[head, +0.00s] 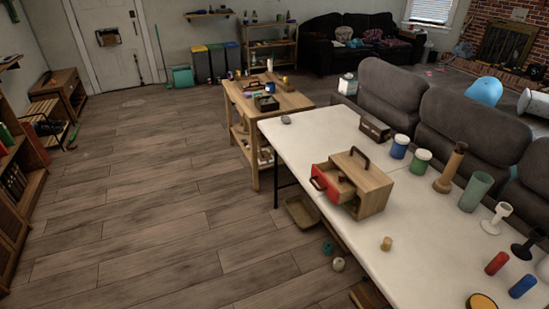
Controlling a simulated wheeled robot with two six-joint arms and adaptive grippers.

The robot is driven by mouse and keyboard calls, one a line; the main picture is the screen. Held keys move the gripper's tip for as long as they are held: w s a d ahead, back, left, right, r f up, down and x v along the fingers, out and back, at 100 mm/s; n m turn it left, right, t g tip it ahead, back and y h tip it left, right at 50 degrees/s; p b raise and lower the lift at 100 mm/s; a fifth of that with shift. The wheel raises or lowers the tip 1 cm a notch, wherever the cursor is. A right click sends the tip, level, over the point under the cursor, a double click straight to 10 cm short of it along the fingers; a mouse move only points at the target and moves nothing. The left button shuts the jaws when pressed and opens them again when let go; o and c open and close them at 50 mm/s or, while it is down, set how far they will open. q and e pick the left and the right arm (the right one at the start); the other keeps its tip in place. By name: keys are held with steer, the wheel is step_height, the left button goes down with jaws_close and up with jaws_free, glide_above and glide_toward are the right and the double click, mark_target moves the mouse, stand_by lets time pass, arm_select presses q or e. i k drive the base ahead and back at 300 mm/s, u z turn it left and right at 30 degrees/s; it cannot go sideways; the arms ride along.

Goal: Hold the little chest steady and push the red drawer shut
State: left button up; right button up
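The little chest (376,193) is a light wooden box standing on the white table in the head view, right of the middle. It has a dark carrying handle on top. The red drawer (322,186) sticks out of its left side and stands open, with its red front and dark pull facing left and its wooden inside partly showing. Neither of my grippers is in view, and nothing touches the chest or the drawer.
The white table (310,139) also holds a dark box (375,129), two lidded jars, a wooden bottle (450,168), a green cup (475,192) and a small wooden cylinder (386,244). The grey sofa (447,117) stands behind. The wooden floor at left is largely clear.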

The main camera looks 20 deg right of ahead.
mark_target(332, 181)
steer(key=z, duration=0.25)
steer(key=i, duration=0.65)
steer(key=z, duration=0.55)
